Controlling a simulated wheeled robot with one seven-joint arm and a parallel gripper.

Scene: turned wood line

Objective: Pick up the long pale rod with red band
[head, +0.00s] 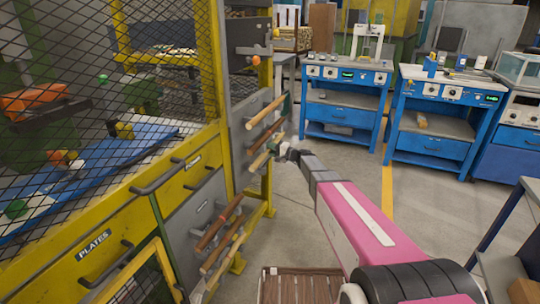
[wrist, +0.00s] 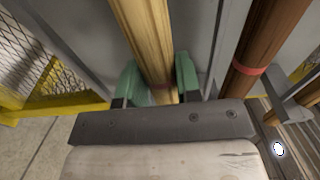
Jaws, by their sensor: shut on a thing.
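In the head view my gripper (head: 280,147) is at the outer end of a pale rod (head: 261,158) that sticks out from the grey rack panel. The far end of the held rod is out of the wrist view.
A brown rod (wrist: 259,40) with a red band is just right of the held one. Other rods stick out above and below, including an upper pale rod (head: 265,111). A yellow mesh cage (head: 170,50) stands left. A slatted crate (head: 300,286) is below; open floor lies right.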

